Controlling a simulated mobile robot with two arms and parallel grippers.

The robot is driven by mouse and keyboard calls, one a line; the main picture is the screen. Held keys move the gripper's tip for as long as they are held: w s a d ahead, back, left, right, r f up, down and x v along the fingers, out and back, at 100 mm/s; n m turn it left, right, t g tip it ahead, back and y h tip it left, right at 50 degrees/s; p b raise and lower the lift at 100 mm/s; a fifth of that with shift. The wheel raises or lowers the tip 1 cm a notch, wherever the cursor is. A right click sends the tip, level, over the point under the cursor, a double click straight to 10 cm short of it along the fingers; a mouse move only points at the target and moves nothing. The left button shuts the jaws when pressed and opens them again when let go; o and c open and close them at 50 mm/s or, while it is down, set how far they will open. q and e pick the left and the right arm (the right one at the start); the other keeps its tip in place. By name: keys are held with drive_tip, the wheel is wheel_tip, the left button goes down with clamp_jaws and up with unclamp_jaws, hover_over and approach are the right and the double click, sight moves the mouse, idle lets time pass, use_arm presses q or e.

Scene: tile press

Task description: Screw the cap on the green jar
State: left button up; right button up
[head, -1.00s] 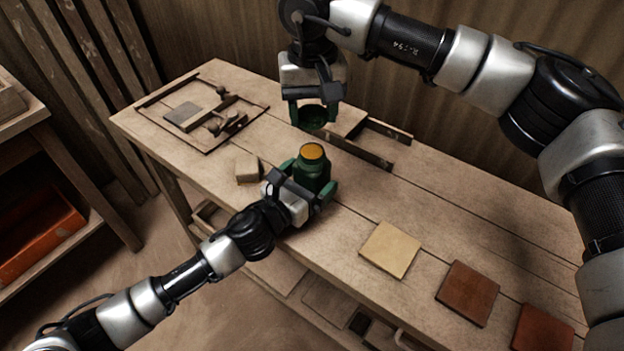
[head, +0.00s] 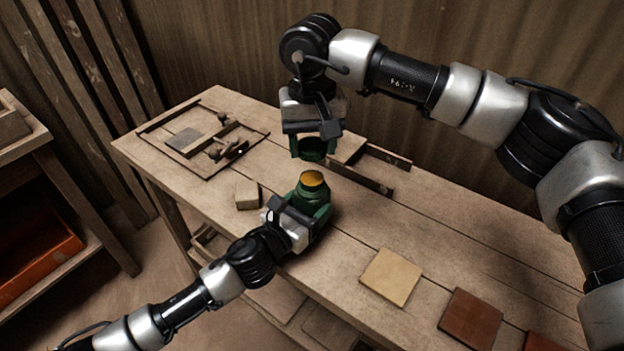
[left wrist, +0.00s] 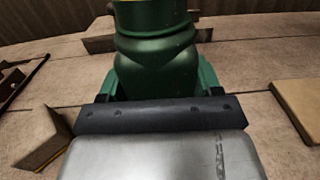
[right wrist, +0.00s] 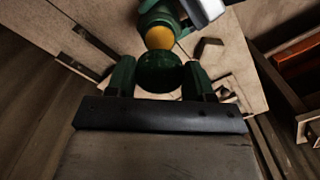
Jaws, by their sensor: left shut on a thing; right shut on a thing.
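The green jar (head: 312,195) stands upright near the front edge of the wooden bench, with a yellow-orange top opening. My left gripper (head: 309,214) is shut around its body; the left wrist view shows the jar (left wrist: 157,65) between the fingers. My right gripper (head: 312,143) is above and a little behind the jar. It is shut on a dark green cap (head: 312,149), which also shows between its fingers in the right wrist view (right wrist: 160,73). In the head view a gap shows between cap and jar mouth.
A small beige block (head: 247,194) lies left of the jar. A wooden frame (head: 170,152) with tools lies at the far left. A tan tile (head: 391,277) and a red-brown tile (head: 470,318) lie to the right. A slotted wooden fixture (head: 376,168) is behind.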

sight(312, 180)
drive_tip(key=shift+f, duration=2)
drive_tip(key=shift+f, duration=0.1)
drive_tip(key=shift+f, duration=0.8)
drive_tip(key=shift+f, duration=0.55)
